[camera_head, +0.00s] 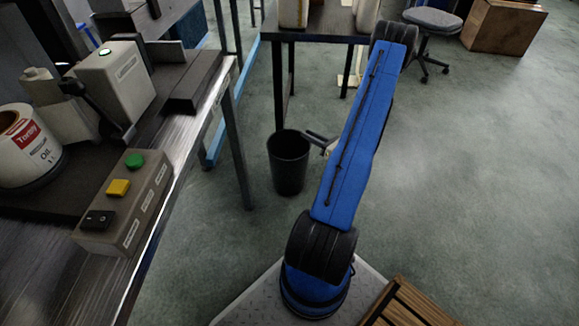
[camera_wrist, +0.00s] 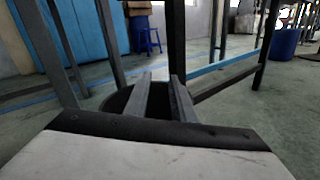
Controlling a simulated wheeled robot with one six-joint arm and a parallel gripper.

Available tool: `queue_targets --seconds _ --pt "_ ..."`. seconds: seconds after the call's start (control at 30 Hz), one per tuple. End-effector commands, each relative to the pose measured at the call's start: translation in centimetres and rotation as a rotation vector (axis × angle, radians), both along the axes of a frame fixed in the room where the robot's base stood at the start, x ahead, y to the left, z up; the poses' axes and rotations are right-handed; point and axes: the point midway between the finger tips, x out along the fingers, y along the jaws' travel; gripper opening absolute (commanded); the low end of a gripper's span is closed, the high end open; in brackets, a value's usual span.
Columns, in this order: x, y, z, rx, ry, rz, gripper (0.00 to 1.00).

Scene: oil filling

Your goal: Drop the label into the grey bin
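The dark grey bin (camera_head: 288,172) stands on the floor, beside the legs of a table. Its mouth faces up and its inside is dark. In the wrist view part of the bin (camera_wrist: 118,100) shows behind my fingers. My gripper (camera_head: 314,136) is at the bin's upper right in the head view, with its fingers pointing toward the mouth. In the wrist view my gripper's two fingers (camera_wrist: 161,78) stand apart with a gap, and I see nothing held between them. I see no label in either view; the bin's bottom is hidden.
A workbench (camera_head: 190,130) on the left holds a button box (camera_head: 128,203), a machine (camera_head: 115,80) and an oil container (camera_head: 28,145). A table (camera_head: 325,30) stands behind the bin. A stool (camera_head: 432,20) is farther back.

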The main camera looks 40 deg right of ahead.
Motion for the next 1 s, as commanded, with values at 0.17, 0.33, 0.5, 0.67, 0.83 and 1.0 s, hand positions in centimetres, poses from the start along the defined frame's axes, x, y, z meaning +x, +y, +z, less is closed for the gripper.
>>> queue_targets --seconds 0.17,0.33,0.5,0.67,0.83,1.0 --pt "-3.3 -0.5 0.0 0.000 0.000 -0.004 0.23" --pt "-6.1 -0.9 0.0 0.000 0.000 -0.003 0.23" --pt "-8.9 -1.3 0.0 0.000 0.000 -0.002 0.23" --pt "-10.8 -1.5 0.0 0.000 0.000 -0.002 0.23" --pt "-12.0 -1.6 0.0 0.000 0.000 0.000 0.23" --pt "-12.3 -1.6 0.0 0.000 0.000 0.000 0.23"
